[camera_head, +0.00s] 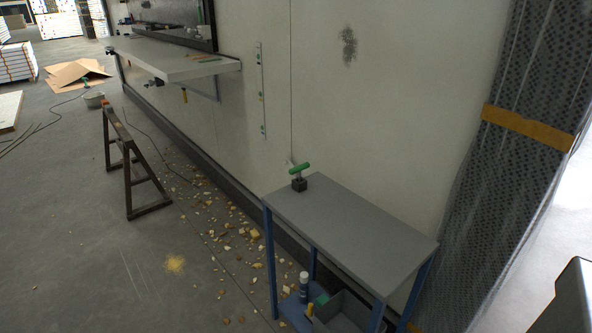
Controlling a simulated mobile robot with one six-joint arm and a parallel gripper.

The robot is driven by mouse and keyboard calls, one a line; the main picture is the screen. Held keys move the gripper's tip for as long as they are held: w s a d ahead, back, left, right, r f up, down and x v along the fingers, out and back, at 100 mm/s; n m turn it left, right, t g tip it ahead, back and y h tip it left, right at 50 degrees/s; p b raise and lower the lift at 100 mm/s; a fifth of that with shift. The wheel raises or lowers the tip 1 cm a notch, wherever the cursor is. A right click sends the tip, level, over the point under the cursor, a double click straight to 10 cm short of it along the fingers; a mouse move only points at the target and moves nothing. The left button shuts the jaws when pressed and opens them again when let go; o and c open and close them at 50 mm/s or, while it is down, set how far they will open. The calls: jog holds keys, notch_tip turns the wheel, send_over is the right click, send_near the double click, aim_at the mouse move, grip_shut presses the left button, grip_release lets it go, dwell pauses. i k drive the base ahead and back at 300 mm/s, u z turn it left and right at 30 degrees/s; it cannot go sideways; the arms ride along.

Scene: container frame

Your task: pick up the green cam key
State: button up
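The green cam key (300,168) is at the far left corner of a grey-topped side table (350,228) with blue legs. Its green bar lies roughly level on top of a small dark block (299,184), which stands on the table top. The key is small in this view, and how it joins the block cannot be made out. My gripper is not in view.
The rest of the table top is bare. A pale wall (385,110) rises behind it, with a wrapped dark stack (515,90) to the right. A lower shelf holds a bottle (303,287) and a grey bin (342,312). Wood chips litter the floor near a sawhorse (130,165).

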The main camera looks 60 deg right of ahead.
aim_at(294, 170)
jog(key=i, duration=0.9)
